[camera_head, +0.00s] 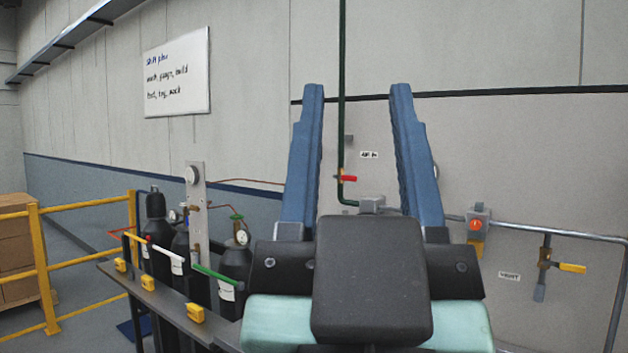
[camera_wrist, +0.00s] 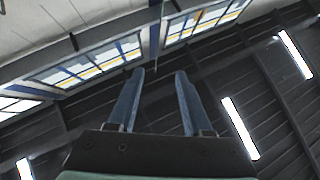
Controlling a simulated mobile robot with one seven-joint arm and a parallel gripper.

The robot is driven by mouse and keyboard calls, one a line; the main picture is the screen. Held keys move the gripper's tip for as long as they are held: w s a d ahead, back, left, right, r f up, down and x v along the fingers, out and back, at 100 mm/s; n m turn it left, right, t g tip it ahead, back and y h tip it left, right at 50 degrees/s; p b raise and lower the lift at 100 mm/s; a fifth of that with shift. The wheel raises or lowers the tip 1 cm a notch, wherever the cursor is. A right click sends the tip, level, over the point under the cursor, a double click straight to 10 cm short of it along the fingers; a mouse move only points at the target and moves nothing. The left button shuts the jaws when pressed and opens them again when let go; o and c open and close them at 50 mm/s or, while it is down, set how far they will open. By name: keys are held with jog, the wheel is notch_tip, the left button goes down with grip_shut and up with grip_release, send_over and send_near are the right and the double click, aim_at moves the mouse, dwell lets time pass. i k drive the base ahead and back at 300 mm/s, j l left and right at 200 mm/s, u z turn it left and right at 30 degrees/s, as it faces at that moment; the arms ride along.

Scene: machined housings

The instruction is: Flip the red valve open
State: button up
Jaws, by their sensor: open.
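The red valve handle (camera_head: 348,178) shows in the head view as a small lever on the dark green vertical pipe (camera_head: 341,60) on the back wall. It lies roughly level and points right. A small sign (camera_head: 369,154) is on the wall above and right of it. My gripper (camera_head: 357,90) is open and empty, with its two blue fingers pointing up. In the picture the valve appears between the fingers, but it is behind them at the wall, apart from them. In the wrist view my gripper (camera_wrist: 159,73) points toward the ceiling and the valve is not visible there.
A yellow-handled valve (camera_head: 572,268) and a grey box with an orange-red knob (camera_head: 475,225) are on the wall at right. Dark gas cylinders (camera_head: 157,235) stand behind a rack at left. A yellow railing (camera_head: 40,260) and cardboard boxes (camera_head: 14,235) are far left.

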aim_at(347, 178)
jog(key=i+j, duration=0.2)
jog(key=i, duration=1.1)
jog(key=i+j+u, duration=0.15)
jog(key=i, duration=1.2)
